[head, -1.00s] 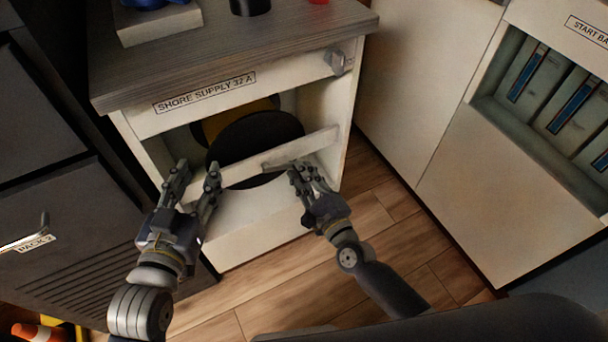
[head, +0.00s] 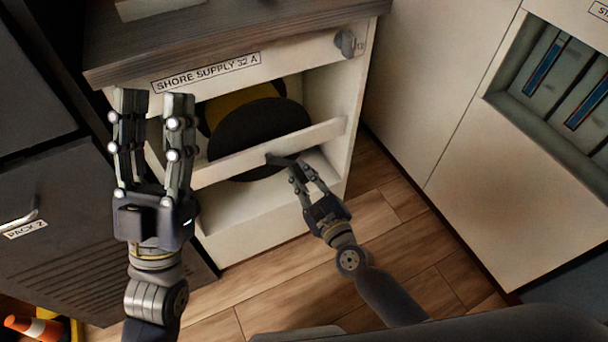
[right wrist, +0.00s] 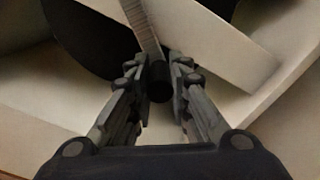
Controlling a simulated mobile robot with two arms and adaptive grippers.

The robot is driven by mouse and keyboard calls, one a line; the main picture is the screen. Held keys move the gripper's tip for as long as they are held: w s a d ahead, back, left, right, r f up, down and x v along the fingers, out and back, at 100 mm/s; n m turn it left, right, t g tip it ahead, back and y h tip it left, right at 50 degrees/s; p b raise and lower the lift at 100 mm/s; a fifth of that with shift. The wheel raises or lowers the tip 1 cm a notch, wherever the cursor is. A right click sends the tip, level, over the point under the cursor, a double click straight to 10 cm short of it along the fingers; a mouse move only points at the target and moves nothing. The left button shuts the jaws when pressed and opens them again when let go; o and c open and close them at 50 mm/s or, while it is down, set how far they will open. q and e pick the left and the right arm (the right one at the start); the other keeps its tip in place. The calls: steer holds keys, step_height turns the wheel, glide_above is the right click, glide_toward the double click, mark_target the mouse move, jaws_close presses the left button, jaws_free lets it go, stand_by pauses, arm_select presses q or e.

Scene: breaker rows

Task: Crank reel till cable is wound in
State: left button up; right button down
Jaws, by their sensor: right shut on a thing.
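The reel (head: 262,128) is a black disc with yellow (head: 243,101) showing behind its upper rim, inside the open bay of the white cabinet under the "SHORE SUPPLY 32 A" label. Its crank (head: 279,158) shows in front of the cross board. In the right wrist view the crank is a grey arm (right wrist: 141,24) ending in a dark round grip (right wrist: 160,82). My right gripper (head: 297,170) is shut on this grip; its fingers show on both sides (right wrist: 160,75). My left gripper (head: 151,102) is open and empty, raised in front of the cabinet's left side. It hides part of the bay.
A pale cross board (head: 250,152) spans the bay in front of the reel. A grey knob (head: 346,43) sits at the cabinet's upper right. A dark cabinet (head: 60,200) with a handle stands at left. The wooden floor (head: 400,240) is clear at right.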

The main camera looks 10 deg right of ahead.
steer(key=shift+f, duration=0.15)
steer(key=c, duration=1.5)
jaws_free()
steer(key=shift+o, duration=0.2)
steer(key=v, duration=1.2)
